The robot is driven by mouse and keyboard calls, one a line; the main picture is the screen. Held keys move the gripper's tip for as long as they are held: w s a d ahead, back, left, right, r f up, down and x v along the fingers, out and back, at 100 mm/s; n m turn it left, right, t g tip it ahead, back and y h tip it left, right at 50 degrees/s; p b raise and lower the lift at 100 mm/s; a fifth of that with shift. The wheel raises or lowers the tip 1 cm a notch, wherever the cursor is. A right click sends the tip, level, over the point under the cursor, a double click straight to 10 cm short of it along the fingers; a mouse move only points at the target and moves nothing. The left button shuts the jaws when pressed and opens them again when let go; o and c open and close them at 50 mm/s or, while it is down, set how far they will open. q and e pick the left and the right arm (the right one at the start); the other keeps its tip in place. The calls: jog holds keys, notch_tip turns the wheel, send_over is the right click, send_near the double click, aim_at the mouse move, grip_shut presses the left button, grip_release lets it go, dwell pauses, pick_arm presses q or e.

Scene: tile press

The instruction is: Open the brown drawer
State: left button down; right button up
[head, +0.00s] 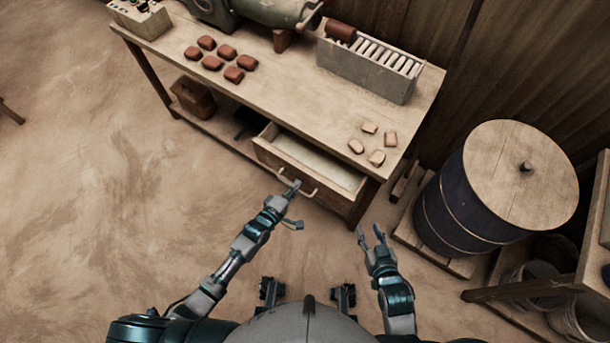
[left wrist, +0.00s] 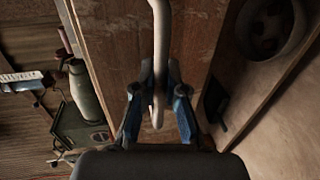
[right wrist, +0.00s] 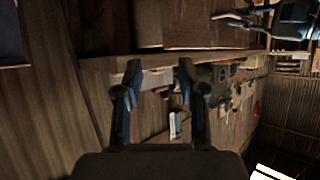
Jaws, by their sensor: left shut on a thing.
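The brown drawer (head: 303,172) sits under the right part of the workbench top and is pulled partly out, its pale inside showing. Its front has a light curved handle (head: 312,193). My left gripper (head: 294,188) is at the drawer front, shut on the handle. In the left wrist view the handle (left wrist: 159,60) runs between the two blue fingers against the brown drawer front (left wrist: 115,45). My right gripper (head: 370,236) is open and empty, in front of and to the right of the drawer. Its spread fingers also show in the right wrist view (right wrist: 160,80).
The workbench (head: 290,100) carries several red-brown tiles (head: 212,62), several pale tiles (head: 370,143), a grey slotted rack (head: 370,65) and a green machine (head: 260,10). A dark barrel (head: 460,205) with a wooden lid stands right of the bench.

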pick_arm(q)
jog(key=f+p+v, duration=0.3)
jog(key=p+v, duration=0.1)
jog(key=v, duration=1.2)
jog(key=shift+s+f, duration=0.3)
jog(key=shift+f, duration=0.15)
pick_arm(e)
jog(key=s+d+f+g+h, duration=0.1)
jog(key=s+d+f+g, duration=0.1)
jog(key=s+g, duration=0.2)
jog(key=s+d+f+g+h, duration=0.1)
jog(key=s+d+f+g, duration=0.2)
jog(key=s, duration=0.8)
jog(key=g, duration=0.2)
jog(key=shift+d+f+g+h, duration=0.15)
jog(key=shift+f+g+h, duration=0.15)
pick_arm(q)
jog(key=shift+a, duration=0.15)
jog(key=c, duration=1.2)
grip_release()
jog(key=shift+w, duration=0.1)
jog(key=shift+r, duration=0.1)
pick_arm(e)
jog(key=shift+w, duration=0.1)
pick_arm(q)
jog(key=v, duration=1.2)
